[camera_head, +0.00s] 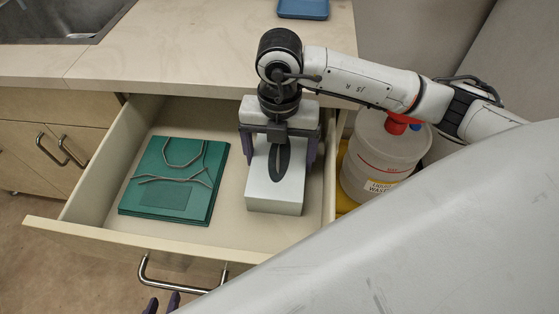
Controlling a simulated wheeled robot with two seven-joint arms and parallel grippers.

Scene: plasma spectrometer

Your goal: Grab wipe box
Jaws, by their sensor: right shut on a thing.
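The wipe box (274,193) is a white-grey box with a dark oval slot on top. It sits in the right part of the open drawer in the head view. My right gripper (278,158) reaches down over its rear half, with purple fingers on both sides, shut on it. The gripper hides the back of the box. Only two purple fingertips of my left gripper (162,302) show at the bottom edge, below the drawer handle; its opening is unclear.
The open drawer (90,235) also holds a green pack with grey straps (172,180) left of the box. A liquid waste container (385,155) stands right of the drawer. The counter (190,45) with a sink (60,20) and a blue tray (303,9) is behind.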

